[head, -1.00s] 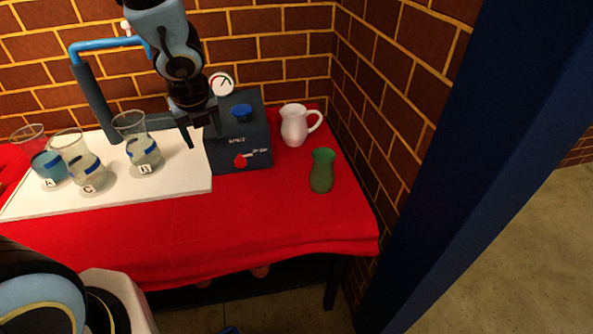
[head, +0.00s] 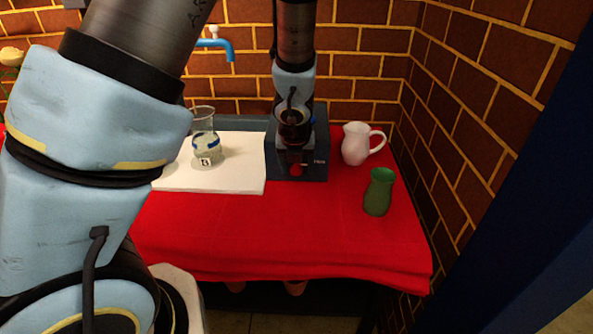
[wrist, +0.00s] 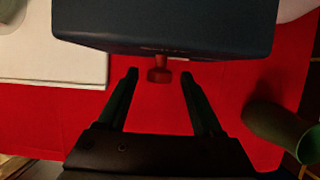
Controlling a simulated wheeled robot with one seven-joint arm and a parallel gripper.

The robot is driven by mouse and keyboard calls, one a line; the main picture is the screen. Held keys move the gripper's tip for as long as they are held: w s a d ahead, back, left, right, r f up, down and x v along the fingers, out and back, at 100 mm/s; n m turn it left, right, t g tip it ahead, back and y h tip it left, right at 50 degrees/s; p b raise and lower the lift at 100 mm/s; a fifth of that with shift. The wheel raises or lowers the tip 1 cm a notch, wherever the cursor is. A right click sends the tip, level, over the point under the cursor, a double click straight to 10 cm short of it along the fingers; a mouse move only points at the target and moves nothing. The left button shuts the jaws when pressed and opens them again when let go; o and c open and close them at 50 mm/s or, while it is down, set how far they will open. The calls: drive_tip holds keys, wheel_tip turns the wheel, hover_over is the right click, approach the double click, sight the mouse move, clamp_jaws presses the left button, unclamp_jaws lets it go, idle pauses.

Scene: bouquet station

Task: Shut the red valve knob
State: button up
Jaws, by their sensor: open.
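The red valve knob (wrist: 159,75) sticks out from the front of the dark blue box (wrist: 190,33) in the wrist view. It also shows small in the head view (head: 296,170), just below my gripper. My gripper (wrist: 157,76) is open, with one dark finger on each side of the knob and clear gaps between, so no contact shows. In the head view my arm and gripper hide most of the box's front, including its gauge. The knob's label is too small to read.
A white jug (head: 356,145) and a green vase (head: 379,192) stand right of the box. A white board (head: 235,165) with a glass beaker (head: 205,135) lies left. A blue tap (head: 217,45) is on the brick wall. Red cloth in front is clear.

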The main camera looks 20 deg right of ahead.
drive_tip(key=shift+w+f, duration=0.1)
drive_tip(key=shift+c, duration=0.4)
clamp_jaws()
